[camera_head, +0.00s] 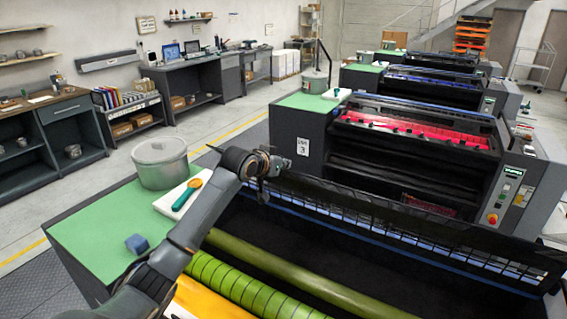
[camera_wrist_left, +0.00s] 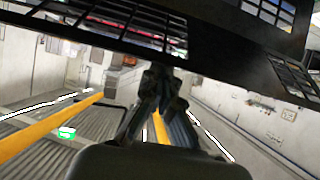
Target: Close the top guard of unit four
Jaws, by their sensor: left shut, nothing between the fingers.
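The top guard (camera_head: 400,228) of the nearest unit is a long dark panel with a row of barred windows. It stands raised along the far side of the unit, leaving the green roller (camera_head: 232,283) and other rollers uncovered. In the left wrist view the guard (camera_wrist_left: 215,45) crosses the top of the picture. My left gripper (camera_head: 264,183) is at the left end of the guard, shut and empty. It also shows in the left wrist view (camera_wrist_left: 160,78), close to the guard's edge; I cannot tell whether they touch. My right gripper is not in view.
A unit labelled 3 (camera_head: 303,147) stands just behind, with a red interior. The aisle at the left is clear.

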